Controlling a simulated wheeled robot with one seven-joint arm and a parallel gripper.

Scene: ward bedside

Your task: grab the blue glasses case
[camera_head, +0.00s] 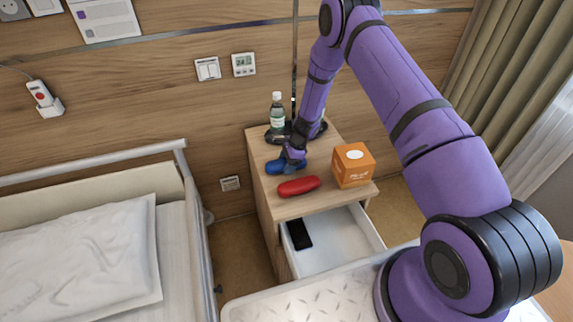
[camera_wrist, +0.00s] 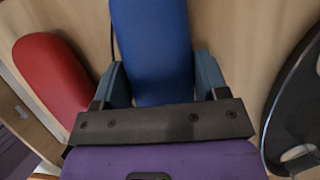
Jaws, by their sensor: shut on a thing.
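The blue glasses case (camera_head: 279,167) is on the top of the bedside cabinet, towards its left side. My gripper (camera_head: 292,162) reaches down over it and is shut on it. In the wrist view the blue case (camera_wrist: 152,45) lies between the two fingers of my gripper (camera_wrist: 160,80), with a finger against each side. Its near end is hidden behind the gripper body. I cannot tell whether the case still touches the cabinet top.
A red case (camera_head: 298,186) lies just in front of the blue one. An orange box (camera_head: 353,165) stands to the right. A bottle (camera_head: 277,112) stands behind, by a dark lamp base (camera_wrist: 300,100). The drawer (camera_head: 340,244) is open with a black phone (camera_head: 299,234) inside.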

